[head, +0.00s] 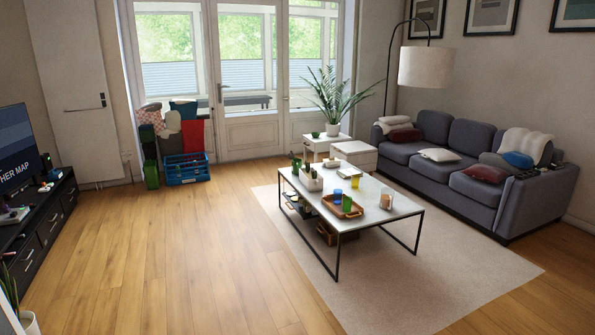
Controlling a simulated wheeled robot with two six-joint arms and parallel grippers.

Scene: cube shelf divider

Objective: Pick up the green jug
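I cannot tell for sure which thing is the green jug. A small green vessel (347,204) stands by the wooden tray on the white coffee table (379,220). A green item (152,175) stands on the floor by the glass doors. Another small green thing (315,135) is on the white side table at the back. All are too small to show a handle or spout. Neither of my grippers is in this view.
The wooden tray (329,207) and a blue cup (337,196) are on the coffee table. A blue crate (187,178) stands by the doors. A grey sofa (468,188) is at right, a dark TV cabinet (32,250) at left. The wooden floor between is clear.

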